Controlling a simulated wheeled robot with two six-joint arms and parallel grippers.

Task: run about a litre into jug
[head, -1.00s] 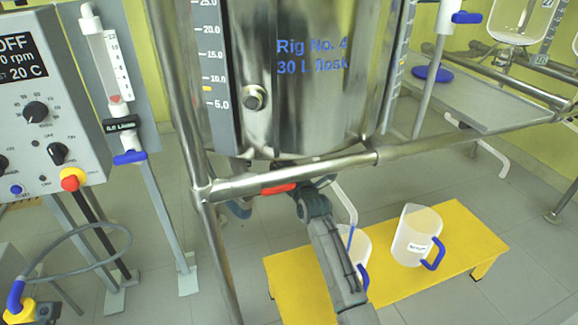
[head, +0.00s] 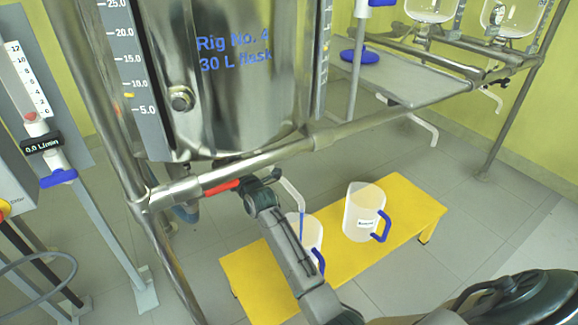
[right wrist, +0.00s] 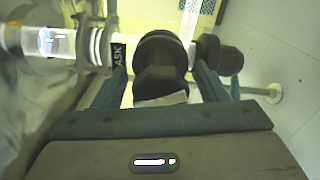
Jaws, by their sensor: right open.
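The steel vessel (head: 235,75) is marked Rig No. 4, 30 L flask. A red lever (head: 221,187) shows under it, by the frame rail. A pale bent spout (head: 293,190) points down to a translucent jug (head: 314,232), partly hidden by my right arm. A thin blue streak (head: 303,228) lies between spout and jug; I cannot tell whether it is liquid. My right gripper (head: 256,188) is beneath the vessel. In the right wrist view, its open teal fingers (right wrist: 163,85) stand either side of a dark knob (right wrist: 160,55); contact is unclear. My left gripper is out of view.
A second, labelled jug (head: 362,212) with a blue handle stands on the yellow bench (head: 405,205). Steel rails (head: 330,135) cross above. A flow meter (head: 42,143) at left reads 0.0 L/min. Grey floor is clear right of the bench.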

